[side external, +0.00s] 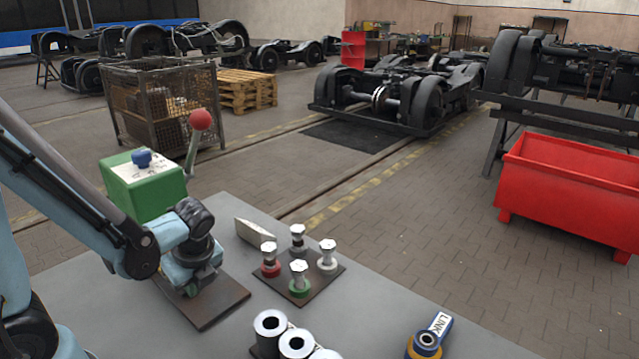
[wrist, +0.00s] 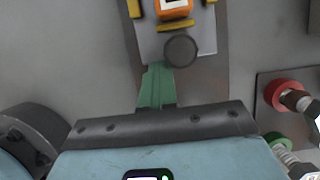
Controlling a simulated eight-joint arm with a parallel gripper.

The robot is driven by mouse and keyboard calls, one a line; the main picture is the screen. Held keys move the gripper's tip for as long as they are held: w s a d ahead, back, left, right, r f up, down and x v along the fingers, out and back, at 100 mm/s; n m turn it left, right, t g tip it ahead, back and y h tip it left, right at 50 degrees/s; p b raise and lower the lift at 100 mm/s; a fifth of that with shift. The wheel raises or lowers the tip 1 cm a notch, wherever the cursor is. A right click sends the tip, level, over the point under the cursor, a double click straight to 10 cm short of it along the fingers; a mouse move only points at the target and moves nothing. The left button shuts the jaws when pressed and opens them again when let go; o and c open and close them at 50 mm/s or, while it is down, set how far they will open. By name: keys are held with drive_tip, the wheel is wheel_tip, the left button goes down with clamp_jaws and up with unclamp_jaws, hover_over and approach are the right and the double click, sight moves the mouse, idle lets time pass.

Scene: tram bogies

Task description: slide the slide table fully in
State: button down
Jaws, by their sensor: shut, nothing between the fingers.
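In the wrist view, the slide table (wrist: 152,42) is a light grey plate with a dark round knob (wrist: 181,51) near its close end. An orange block (wrist: 173,8) sits on it between yellow strips, cut off by the top edge. The green fingers of my gripper (wrist: 158,72) are shut and empty, with their tips beside the knob's lower left; I cannot tell whether they touch it. In the side view, my gripper (side external: 188,280) is low over a brown base plate (side external: 222,308) and hides most of what is on it.
A green box (side external: 135,192) with a blue knob and red-ball lever (side external: 198,135) stands behind my gripper. A plate with several capped posts (side external: 318,285) lies to the right. Grey rollers (side external: 270,325) and a blue link (side external: 430,340) are at the front. The table between them is bare.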

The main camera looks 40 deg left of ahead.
drive_tip(key=d, duration=0.4)
drive_tip(key=shift+d+r, duration=0.15)
drive_tip(key=shift+r, duration=0.15)
drive_tip(key=w+d+r+n+t+h, duration=0.2)
drive_tip(key=r+n, duration=0.3)
drive_tip(key=n, duration=0.4)
drive_tip(key=w+d+r+n+t+h, duration=0.2)
drive_tip(key=r+n+t, duration=0.3)
drive_tip(key=n, duration=0.4)
drive_tip(key=shift+w+d+r, duration=0.15)
drive_tip(key=shift+d+r, duration=0.1)
drive_tip(key=shift+r, duration=0.55)
